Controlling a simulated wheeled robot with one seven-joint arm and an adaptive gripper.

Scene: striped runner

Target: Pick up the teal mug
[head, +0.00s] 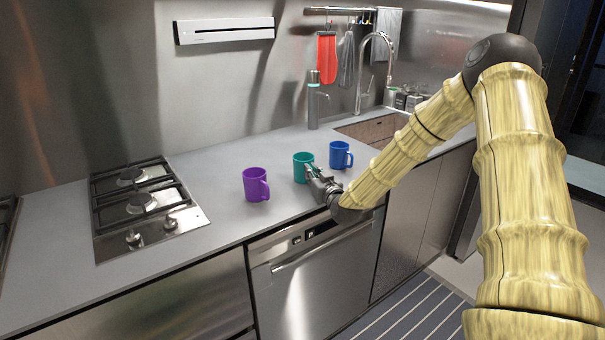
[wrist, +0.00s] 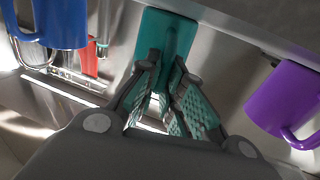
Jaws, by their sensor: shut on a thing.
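The teal mug (head: 302,163) is upright on the grey counter, between the other two mugs. My gripper (head: 314,177) reaches it from the front right and covers part of its lower right side. In the wrist view the teal mug (wrist: 153,30) is straight ahead, and my gripper's fingers (wrist: 168,80) are closed around its handle. The grip hides part of the handle. I cannot tell whether the mug's base is touching the counter.
A purple mug (head: 256,184) stands to the left and a blue mug (head: 338,155) close on the right. The hob (head: 140,205) is further left. The sink (head: 372,131) and tap (head: 362,75) are behind on the right. Counter left of the purple mug is clear.

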